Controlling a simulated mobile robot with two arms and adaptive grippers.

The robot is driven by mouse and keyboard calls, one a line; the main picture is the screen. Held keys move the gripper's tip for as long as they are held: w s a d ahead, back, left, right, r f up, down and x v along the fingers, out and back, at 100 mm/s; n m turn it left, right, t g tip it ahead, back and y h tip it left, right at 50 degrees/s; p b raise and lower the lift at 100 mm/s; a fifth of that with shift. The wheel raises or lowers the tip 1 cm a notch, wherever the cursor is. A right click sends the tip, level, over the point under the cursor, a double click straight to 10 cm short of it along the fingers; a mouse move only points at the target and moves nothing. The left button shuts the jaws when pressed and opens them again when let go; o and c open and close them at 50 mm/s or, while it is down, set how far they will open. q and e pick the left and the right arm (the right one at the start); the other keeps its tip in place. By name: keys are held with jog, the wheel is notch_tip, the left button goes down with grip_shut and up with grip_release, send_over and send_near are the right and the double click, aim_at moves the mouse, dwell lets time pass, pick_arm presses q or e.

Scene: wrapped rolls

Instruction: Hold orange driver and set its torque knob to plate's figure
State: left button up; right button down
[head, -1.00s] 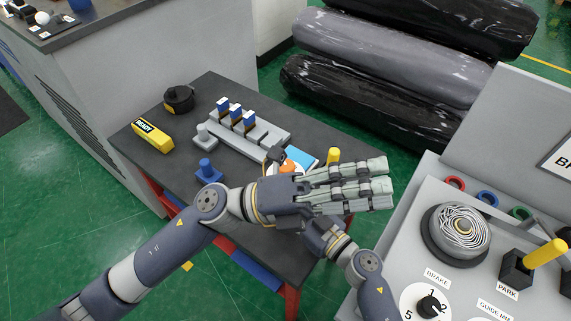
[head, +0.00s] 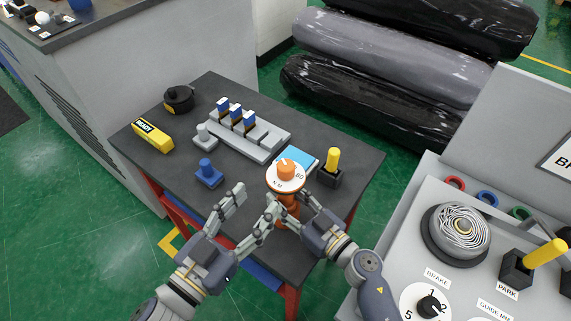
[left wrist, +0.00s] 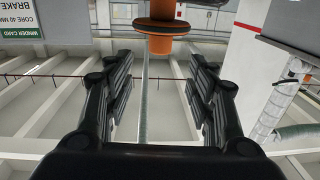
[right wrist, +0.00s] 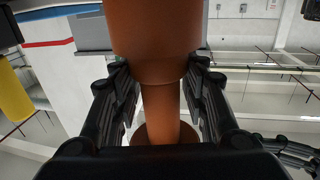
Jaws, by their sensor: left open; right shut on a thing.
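In the right wrist view the driver (right wrist: 162,105) runs between the fingers. My left gripper (head: 255,199) is open and empty, left of the driver and below its dial. In the left wrist view part of the driver (left wrist: 160,30) shows beyond the open fingers. A light-blue and white plate (head: 300,156) lies behind the dial; I cannot read a figure on it.
A black holder with a yellow handle (head: 332,166) stands close right of the driver. A grey rack (head: 262,148), blue stand (head: 208,174), yellow READY block (head: 152,136) and black round item (head: 179,98) occupy the table (head: 130,118). A control panel (head: 400,250) is at right.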

aim_at(280, 173)
pick_arm(q)
jog(key=shift+x, duration=5.95)
jog(key=c, duration=1.1)
